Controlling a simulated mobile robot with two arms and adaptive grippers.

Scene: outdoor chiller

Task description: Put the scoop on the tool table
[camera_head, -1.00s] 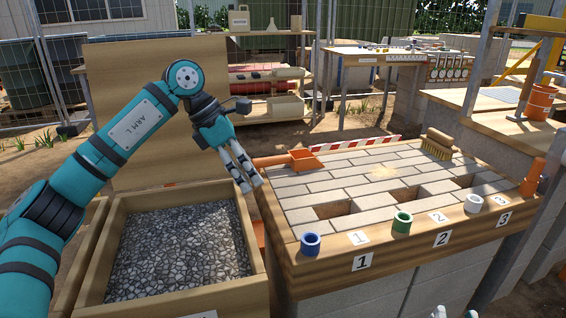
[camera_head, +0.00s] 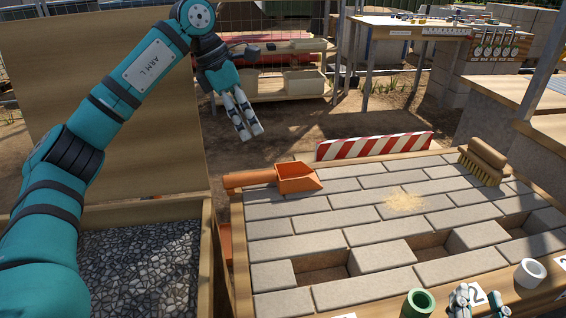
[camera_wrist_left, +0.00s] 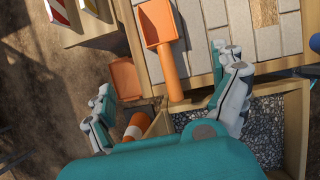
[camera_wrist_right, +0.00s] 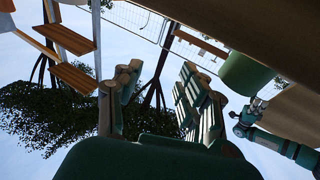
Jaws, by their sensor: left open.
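The orange scoop (camera_head: 298,178) lies at the back left corner of the paved block bed, its handle (camera_head: 248,179) reaching left past the bed's edge. It also shows in the left wrist view (camera_wrist_left: 158,22), with its handle pointing down the picture between my fingers. My left gripper (camera_head: 243,116) is open and empty, above the scoop in the head view and apart from it. My right gripper (camera_head: 478,301) shows at the bottom edge; in the right wrist view its fingers (camera_wrist_right: 158,98) stand apart with nothing between them. A table with small tools (camera_head: 430,28) stands at the back.
A gravel bin (camera_head: 150,212) is at the left. A brush (camera_head: 484,161) and a sand patch (camera_head: 404,201) are on the bed. Green (camera_head: 417,303) and white (camera_head: 530,273) cups stand on its front rim. A striped barrier (camera_head: 374,146) lies behind. Ground separates bed and back table.

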